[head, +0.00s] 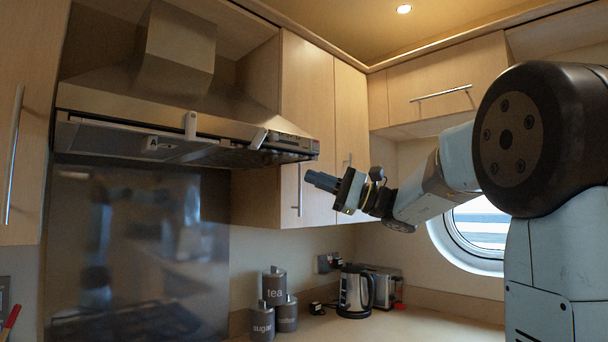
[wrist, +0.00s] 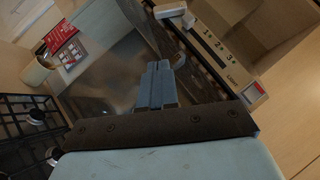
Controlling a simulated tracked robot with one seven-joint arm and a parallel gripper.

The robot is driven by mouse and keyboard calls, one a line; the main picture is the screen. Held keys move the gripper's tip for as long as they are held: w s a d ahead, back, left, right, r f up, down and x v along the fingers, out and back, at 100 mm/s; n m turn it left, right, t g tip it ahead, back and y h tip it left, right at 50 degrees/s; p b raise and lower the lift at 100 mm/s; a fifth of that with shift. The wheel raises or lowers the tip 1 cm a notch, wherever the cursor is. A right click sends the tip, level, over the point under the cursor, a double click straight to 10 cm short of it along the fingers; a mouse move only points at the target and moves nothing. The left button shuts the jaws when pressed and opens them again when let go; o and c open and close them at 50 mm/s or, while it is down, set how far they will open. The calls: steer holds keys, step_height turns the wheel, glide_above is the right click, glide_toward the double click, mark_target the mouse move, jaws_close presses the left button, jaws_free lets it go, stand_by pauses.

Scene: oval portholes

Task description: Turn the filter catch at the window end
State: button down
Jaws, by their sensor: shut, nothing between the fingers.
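The cooker hood (head: 110,100) hangs on the wall at the left in the head view. Two pale catches show on its front lower edge. One catch (head: 190,125) stands upright near the middle. The catch at the window end (head: 258,138) is tilted, near the hood's right corner. My gripper (head: 310,179) is shut and empty, below and to the right of that corner, apart from the hood. In the wrist view its shut fingers (wrist: 157,86) point toward the hood's underside. A pale catch-like piece (wrist: 170,10) shows at the top there; which catch it is I cannot tell.
A hood control panel (wrist: 219,50) with numbers is right of the fingers in the wrist view. A gas hob (wrist: 30,120) lies lower left. Wall cupboards (head: 308,120) stand close beside the hood. Canisters (head: 274,286) and a kettle (head: 355,292) stand on the worktop. A porthole (head: 478,232) is at right.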

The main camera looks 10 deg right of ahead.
glide_toward(255, 149)
steer(key=w+a, duration=0.3)
steer(key=w, duration=0.1)
steer(key=shift+s+a+r, duration=0.8)
steer(key=shift+a+r, duration=0.2)
steer(key=shift+a, duration=0.1)
steer(key=shift+d, duration=0.15)
